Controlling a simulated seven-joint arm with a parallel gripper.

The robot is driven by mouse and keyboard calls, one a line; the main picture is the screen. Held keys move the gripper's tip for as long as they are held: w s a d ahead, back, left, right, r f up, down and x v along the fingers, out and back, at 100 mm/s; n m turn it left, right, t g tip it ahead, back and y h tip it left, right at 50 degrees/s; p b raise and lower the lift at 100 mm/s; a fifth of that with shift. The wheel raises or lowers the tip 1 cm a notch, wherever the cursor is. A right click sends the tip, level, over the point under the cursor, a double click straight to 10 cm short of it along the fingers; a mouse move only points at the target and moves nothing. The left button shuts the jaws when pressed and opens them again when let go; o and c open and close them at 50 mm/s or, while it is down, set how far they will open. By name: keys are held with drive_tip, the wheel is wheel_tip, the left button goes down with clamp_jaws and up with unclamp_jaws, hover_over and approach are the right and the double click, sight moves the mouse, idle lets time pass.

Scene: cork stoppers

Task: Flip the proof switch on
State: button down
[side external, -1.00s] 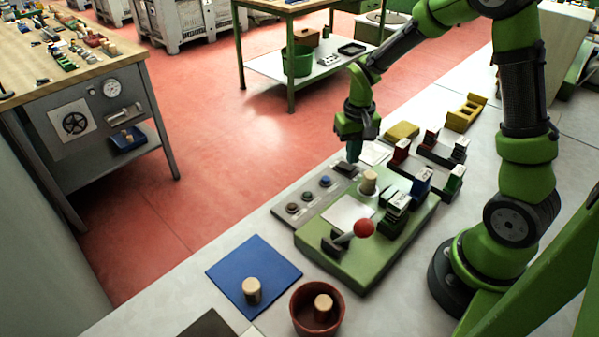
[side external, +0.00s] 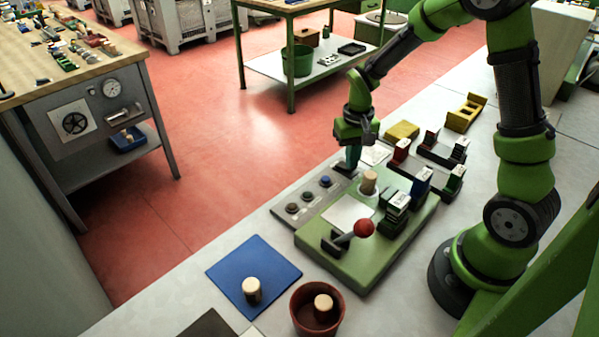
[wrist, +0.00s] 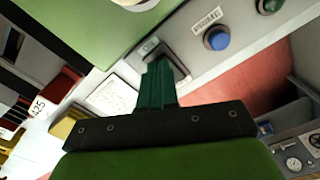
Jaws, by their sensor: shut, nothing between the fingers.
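The grey control panel (side external: 277,211) lies along the left side of the green machine base. A dark switch housing (side external: 344,169) sits at the panel's far end; it also shows in the wrist view (wrist: 181,62), partly covered by my fingers. My gripper (side external: 352,164) is shut and empty, its fingertips pointing down at the switch. In the wrist view, the closed green fingers (wrist: 158,68) overlap the switch. I cannot tell whether they touch it, and the lever's position is hidden. A small label (wrist: 150,45) lies beside the switch.
Blue (side external: 325,181) and darker buttons (side external: 292,208) line the panel. A cork (side external: 369,182) stands on the green base (side external: 345,265), near a red-knobbed lever (side external: 363,228). Stamp-like blocks (side external: 397,208) stand at right. A blue mat (side external: 232,263) and a brown bowl (side external: 336,316) lie in front.

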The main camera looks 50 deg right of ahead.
drive_tip(key=shift+f, duration=0.4)
drive_tip(key=shift+r, duration=3.55)
drive_tip(key=shift+s+a+f, duration=0.1)
drive_tip(key=shift+f, duration=0.05)
drive_tip(key=s+a+r+n+t+y, duration=0.2)
drive_tip(key=s+a+r+t, duration=0.5)
drive_tip(key=s+a+r, duration=0.4)
wheel_tip(320, 180, up, 3)
drive_tip(key=shift+s+r, duration=0.2)
drive_tip(key=shift+s, duration=0.3)
